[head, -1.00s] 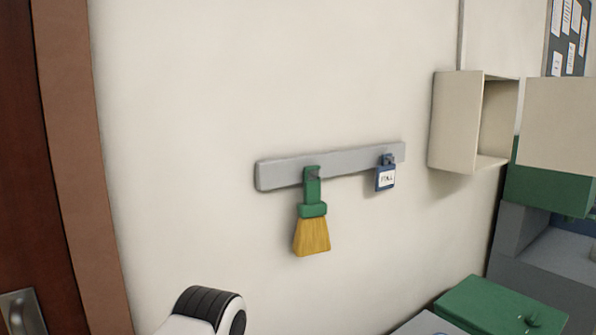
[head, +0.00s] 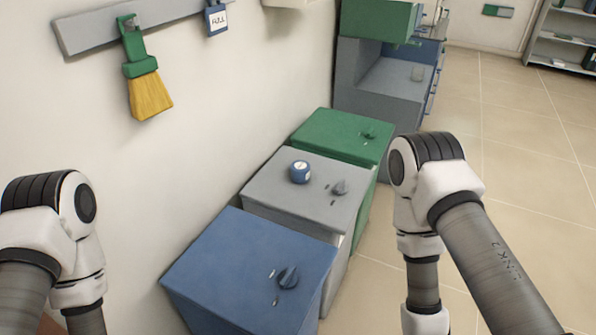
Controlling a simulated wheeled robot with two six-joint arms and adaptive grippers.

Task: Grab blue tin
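A small round blue tin (head: 299,172) with a white label stands on top of the grey box-shaped unit (head: 262,189), near its back middle. In the head view both of my arms show, one at the left edge and one at the right. Neither gripper is in view; the arms run out of the frame at the bottom. Nothing touches the tin.
A blue unit (head: 235,262) with a dark knob stands in front of the grey one, and a green unit (head: 335,140) behind it. A brush (head: 143,85) and a blue tag (head: 216,20) hang from a wall rail. Tiled floor (head: 520,200) is free at right.

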